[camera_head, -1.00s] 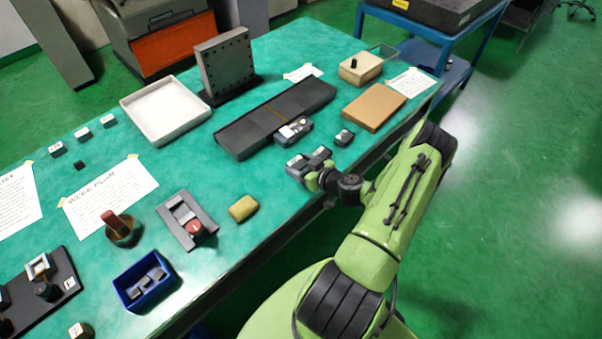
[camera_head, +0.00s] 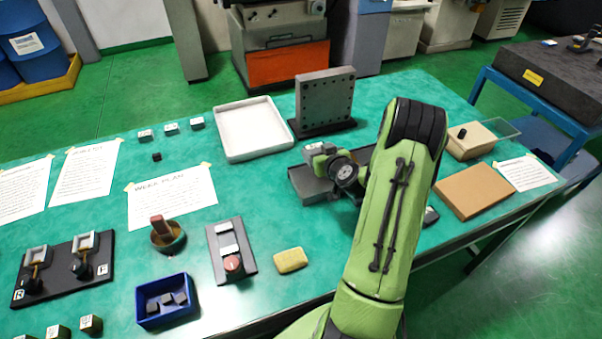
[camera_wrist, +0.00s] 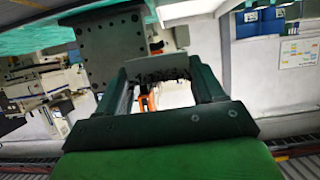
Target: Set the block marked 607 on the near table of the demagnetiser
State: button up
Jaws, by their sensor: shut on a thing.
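My gripper (camera_head: 318,152) is over or beside the far-left part of the long dark demagnetiser (camera_head: 312,186). My arm hides most of the demagnetiser, including its middle line. In the wrist view my gripper (camera_wrist: 162,76) is shut on a grey block (camera_wrist: 160,67) between its two fingers. I cannot read any mark on it, so I cannot confirm 607. In the head view the held block is too small to make out clearly. I cannot tell its height above the demagnetiser.
A drilled upright plate (camera_head: 325,100) stands behind the gripper, beside a white tray (camera_head: 253,130). A brown board (camera_head: 487,191) and a beige box (camera_head: 470,141) lie right. A yellow sponge (camera_head: 291,260), blue bin (camera_head: 166,299) and grey fixture (camera_head: 231,250) stand in front.

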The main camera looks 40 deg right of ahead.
aim_at(317, 182)
notch_tip(317, 182, down, 10)
jog(key=shift+s+r+b, duration=0.1)
jog(key=shift+r+b, duration=0.15)
jog(key=shift+b, duration=0.4)
jog(key=shift+f, duration=0.15)
jog(key=o, duration=1.5)
jog(key=shift+s, duration=0.1)
